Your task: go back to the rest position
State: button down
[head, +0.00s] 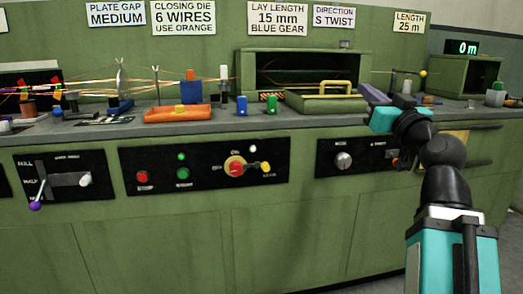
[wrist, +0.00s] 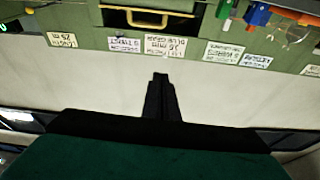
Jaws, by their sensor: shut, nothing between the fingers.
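My gripper (wrist: 161,77) shows in the wrist view as two dark fingers pressed together, with nothing between them. They stand out against a pale, plain surface below the upside-down signs. In the head view my arm rises at the right, in front of the green bench, and its teal wrist part is level with the bench top. The fingers cannot be made out in the head view.
Controls line the front, including a purple-tipped lever (head: 38,190). Floor space is not clearly seen.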

jog(key=w+a+f+g+p, duration=0.2)
jog(key=w+f+g+p, duration=0.1)
jog(key=w+f+p, duration=0.4)
jog(key=w+a+f+g+p, duration=0.25)
jog(key=w+f+p, duration=0.25)
jog(key=f+p, duration=0.3)
jog(key=s+a+f+g+p, duration=0.2)
jog(key=a+f+g+p, duration=0.15)
jog(key=f+p, duration=0.55)
jog(key=s+a+f+g+p, duration=0.2)
jog(key=a+f+g+p, duration=0.15)
jog(key=f, duration=0.95)
jog(key=s+a+f+g+p, duration=0.25)
jog(key=s+f+p, duration=0.25)
jog(key=s+f, duration=0.45)
jog(key=s+a+f+g+p, duration=0.1)
jog(key=s+f+g+p, duration=0.45)
jog(key=s, duration=0.65)
jog(key=s+d+f+m+g+h+p, duration=0.1)
jog(key=s+d+f+g+h+p, duration=0.1)
jog(key=s, duration=0.8)
jog(key=s+d+f+g+h+p, duration=0.1)
jog(key=s+d+f+g+h, duration=0.1)
jog(key=s, duration=0.9)
notch_tip(320, 180, down, 2)
jog(key=d+g, duration=0.1)
jog(key=d, duration=0.1)
jog(key=shift+s+d+f+m+g+p, duration=0.15)
jog(key=shift+s+d+m+g+p, duration=0.15)
jog(key=shift+m+g+p, duration=0.1)
